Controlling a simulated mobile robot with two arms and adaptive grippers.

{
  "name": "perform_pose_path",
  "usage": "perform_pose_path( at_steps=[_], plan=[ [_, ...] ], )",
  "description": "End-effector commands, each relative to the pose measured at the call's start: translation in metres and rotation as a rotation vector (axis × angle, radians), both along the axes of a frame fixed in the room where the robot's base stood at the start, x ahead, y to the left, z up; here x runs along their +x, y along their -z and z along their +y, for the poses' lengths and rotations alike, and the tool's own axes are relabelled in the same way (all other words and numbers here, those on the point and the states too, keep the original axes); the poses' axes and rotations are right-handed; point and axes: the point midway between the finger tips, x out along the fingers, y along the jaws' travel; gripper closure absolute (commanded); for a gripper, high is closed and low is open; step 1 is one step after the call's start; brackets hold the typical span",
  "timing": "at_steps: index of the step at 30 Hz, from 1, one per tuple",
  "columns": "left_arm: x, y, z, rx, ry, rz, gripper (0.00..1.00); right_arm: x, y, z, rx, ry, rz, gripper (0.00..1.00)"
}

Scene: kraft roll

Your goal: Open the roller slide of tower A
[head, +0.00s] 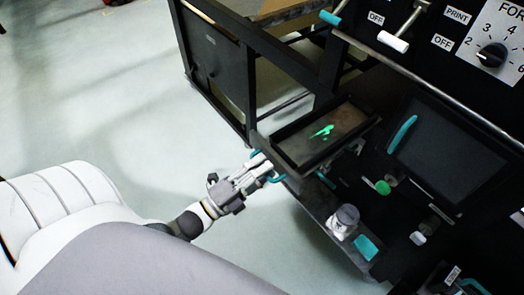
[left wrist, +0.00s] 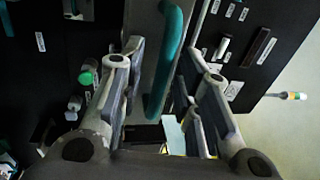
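A dark drawer-like slide (head: 300,155) stands out from the front of the black press in the head view, with a bright green smear on its flat top. I cannot read a tower label on it. Its teal bar handle (head: 277,179) is on the outer end, and a teal handle also shows in the left wrist view (left wrist: 168,60). My left gripper (head: 262,168) is at this handle. Its two fingers stand apart on either side of the bar (left wrist: 165,75), with small gaps that look clear of it. My right gripper is in no view.
A dark panel with a teal handle (head: 402,134) is right of the slide. A green knob (head: 383,187) and a lower shelf with a grey-white canister (head: 345,219) and teal pad (head: 366,247) are below. A dial (head: 491,56) is top right. The pale floor at left is clear.

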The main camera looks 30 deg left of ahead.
Motion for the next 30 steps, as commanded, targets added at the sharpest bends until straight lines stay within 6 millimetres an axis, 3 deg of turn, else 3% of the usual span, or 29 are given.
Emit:
perform_pose_path(
  at_steps=[15, 21, 30],
  plan=[
    [-0.09, 0.02, 0.032, 0.0, -0.002, 0.006, 0.69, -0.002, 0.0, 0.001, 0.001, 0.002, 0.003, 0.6],
    [-0.105, 0.023, 0.038, 0.0, -0.001, 0.002, 0.69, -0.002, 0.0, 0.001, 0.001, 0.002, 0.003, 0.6],
    [-0.107, 0.023, 0.039, 0.0, -0.001, 0.002, 0.69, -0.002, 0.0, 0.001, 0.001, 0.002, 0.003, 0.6]
  ],
)
